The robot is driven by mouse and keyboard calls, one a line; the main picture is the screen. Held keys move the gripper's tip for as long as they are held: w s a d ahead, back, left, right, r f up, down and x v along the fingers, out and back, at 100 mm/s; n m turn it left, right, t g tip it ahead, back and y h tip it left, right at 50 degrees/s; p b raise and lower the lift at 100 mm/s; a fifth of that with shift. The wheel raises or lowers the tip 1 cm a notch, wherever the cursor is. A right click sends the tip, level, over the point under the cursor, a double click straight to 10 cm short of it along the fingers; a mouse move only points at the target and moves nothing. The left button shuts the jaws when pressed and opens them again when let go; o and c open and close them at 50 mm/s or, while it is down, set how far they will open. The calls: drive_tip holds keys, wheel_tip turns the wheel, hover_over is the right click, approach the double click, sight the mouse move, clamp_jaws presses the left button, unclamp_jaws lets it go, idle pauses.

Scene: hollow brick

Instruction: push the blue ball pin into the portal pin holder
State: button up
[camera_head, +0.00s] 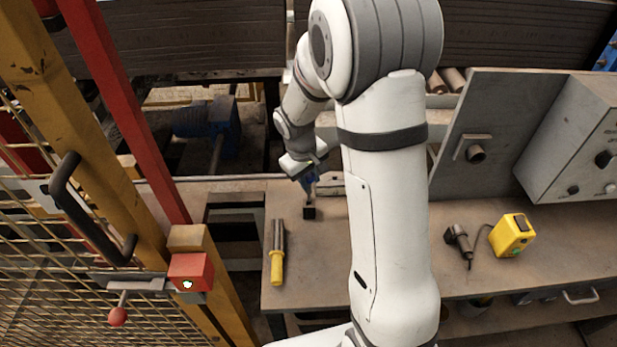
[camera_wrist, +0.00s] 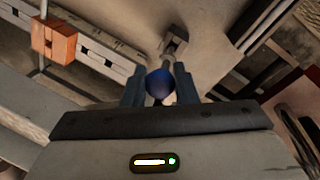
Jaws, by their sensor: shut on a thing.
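My gripper (camera_head: 309,184) is above the left part of the workbench, pointing down. Its jaws (camera_wrist: 160,88) are shut on the blue ball pin, whose round blue head (camera_wrist: 159,84) shows between the two fingers in the wrist view. A small dark block (camera_head: 309,212) stands on the bench just below the gripper; a square shape (camera_wrist: 174,46) beyond the ball appears to be this block. Whether the pin's tip touches it is unclear. I cannot tell for certain which fixture is the portal pin holder.
A yellow-handled tool (camera_head: 277,268) lies left of the dark block. At left stand a yellow gate frame with mesh, a red block (camera_head: 190,272) and a red ball knob (camera_head: 118,316). A yellow device (camera_head: 512,235) and a dark tool (camera_head: 459,240) are at right.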

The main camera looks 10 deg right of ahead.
sight(309, 191)
drive_tip(key=shift+f+b, duration=2.1)
drive_tip(key=shift+f, duration=0.45)
drive_tip(key=o, duration=1)
drive_tip(key=shift+o, duration=0.2)
drive_tip(key=shift+r, duration=0.1)
drive_tip(key=r, duration=0.2)
drive_tip(key=a+r, duration=0.1)
drive_tip(key=r, duration=0.4)
drive_tip(key=shift+s+a+r, duration=0.15)
drive_tip(key=shift+s+r, duration=0.1)
drive_tip(key=shift+s, duration=0.05)
drive_tip(key=s+r+m+t+y, duration=0.1)
drive_tip(key=s+r, duration=0.3)
drive_tip(key=s, duration=0.6)
drive_tip(key=s+d+r+m+t+y, duration=0.1)
drive_tip(key=s+r+m, duration=0.2)
drive_tip(key=s, duration=0.8)
drive_tip(key=shift+r+m, duration=0.3)
drive_tip(key=shift+r, duration=0.6)
